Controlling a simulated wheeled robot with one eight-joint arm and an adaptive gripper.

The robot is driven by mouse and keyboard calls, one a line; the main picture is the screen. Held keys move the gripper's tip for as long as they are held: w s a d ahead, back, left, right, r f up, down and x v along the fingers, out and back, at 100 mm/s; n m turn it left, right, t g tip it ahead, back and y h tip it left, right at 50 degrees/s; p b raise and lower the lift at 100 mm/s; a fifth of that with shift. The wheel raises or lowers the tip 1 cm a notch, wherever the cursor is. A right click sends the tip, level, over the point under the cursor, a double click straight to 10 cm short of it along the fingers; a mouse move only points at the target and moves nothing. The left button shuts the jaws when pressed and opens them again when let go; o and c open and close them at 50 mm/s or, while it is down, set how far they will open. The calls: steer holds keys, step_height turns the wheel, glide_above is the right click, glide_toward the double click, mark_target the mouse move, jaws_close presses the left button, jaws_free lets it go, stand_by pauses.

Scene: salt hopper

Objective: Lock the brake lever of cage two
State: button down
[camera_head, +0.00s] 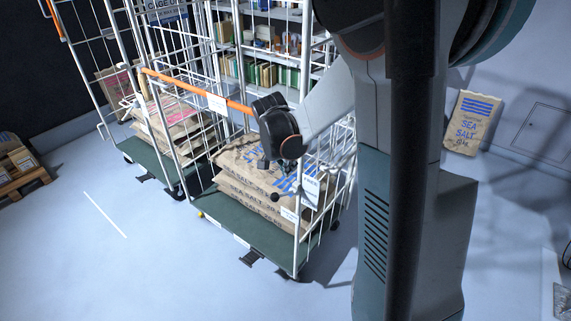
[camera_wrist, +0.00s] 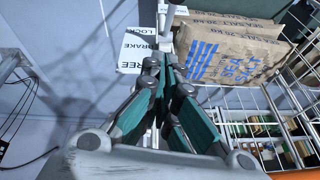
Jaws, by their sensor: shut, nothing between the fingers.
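The nearer roll cage (camera_head: 297,262) stands in the middle of the head view, with stacked sea salt sacks (camera_head: 240,185) on its green deck. A brake label (camera_head: 311,190) hangs at its right front post. The label also shows in the wrist view (camera_wrist: 136,52), reading LOCK, BRAKE and FREE. A dark knob (camera_head: 275,197) on a short rod sticks out beside the label; it looks like the brake lever, but its setting is unclear. My gripper (camera_head: 266,165) is above and left of that knob, in front of the sacks. In the wrist view its fingers (camera_wrist: 172,68) are shut and empty, close to the label.
A second cage (camera_head: 155,165) with sacks stands to the left. An orange bar (camera_head: 170,82) crosses the cage front. Shelves (camera_head: 262,70) stand behind. A pallet (camera_head: 22,178) with boxes is at far left. A salt sack (camera_head: 472,122) leans on the right wall. The front floor is clear.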

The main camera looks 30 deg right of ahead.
mark_target(284, 194)
step_height(284, 194, down, 6)
steer(key=a+b, duration=0.1)
steer(key=a, duration=0.1)
steer(key=shift+b, duration=0.3)
steer(key=shift+a+r, duration=0.1)
steer(key=shift+a, duration=0.1)
